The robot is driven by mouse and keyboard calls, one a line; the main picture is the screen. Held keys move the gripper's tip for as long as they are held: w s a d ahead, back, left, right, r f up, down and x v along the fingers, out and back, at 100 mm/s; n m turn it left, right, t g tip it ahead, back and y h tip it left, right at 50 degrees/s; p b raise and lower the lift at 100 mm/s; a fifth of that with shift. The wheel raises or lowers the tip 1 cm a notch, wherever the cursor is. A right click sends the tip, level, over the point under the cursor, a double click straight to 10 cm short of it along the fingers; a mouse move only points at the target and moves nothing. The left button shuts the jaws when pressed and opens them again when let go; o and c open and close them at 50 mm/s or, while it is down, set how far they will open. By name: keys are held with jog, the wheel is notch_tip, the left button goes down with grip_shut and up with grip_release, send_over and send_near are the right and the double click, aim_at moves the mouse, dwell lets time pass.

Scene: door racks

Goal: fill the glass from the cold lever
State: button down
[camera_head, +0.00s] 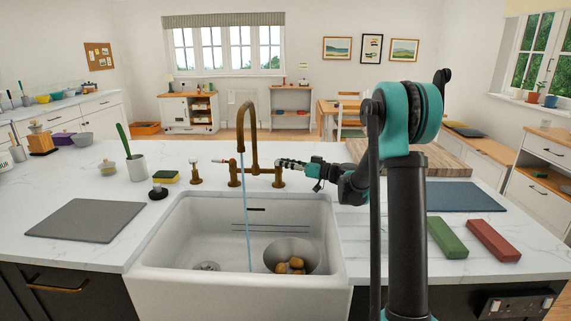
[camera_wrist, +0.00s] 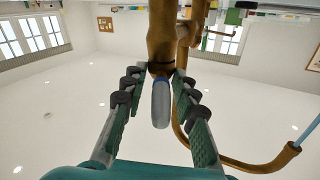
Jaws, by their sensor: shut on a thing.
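A brass faucet (camera_head: 240,125) arches over the white sink (camera_head: 180,235), and a thin stream of water (camera_head: 248,215) falls from its spout into the basin. My gripper (camera_head: 284,163) is at the lever on the faucet's right side. In the wrist view my gripper (camera_wrist: 159,78) has its two fingers on either side of the cold lever (camera_wrist: 160,108), which is pale with a blue band, and is shut on it. The other lever (camera_head: 218,161), with a reddish tip, is on the left. I cannot make out a glass in either view.
A metal bowl with potatoes (camera_head: 297,266) is in the sink's right part, beside the drain (camera_head: 206,266). A sponge (camera_head: 166,177) and a black-based brush (camera_head: 158,191) stand left of the sink. Green (camera_head: 447,237) and red (camera_head: 493,240) blocks lie on the right.

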jog(key=shift+s+a+m+t+h, duration=0.1)
jog(key=shift+s+m+t+h, duration=0.15)
jog(key=shift+m+t+h, duration=0.7)
jog(key=shift+t+y, duration=0.25)
jog(key=c, duration=1.5)
grip_release()
jog(key=shift+o, duration=0.2)
jog(key=shift+r, duration=0.1)
notch_tip(320, 180, up, 10)
jog(key=shift+f, duration=0.1)
jog(key=shift+s, duration=0.1)
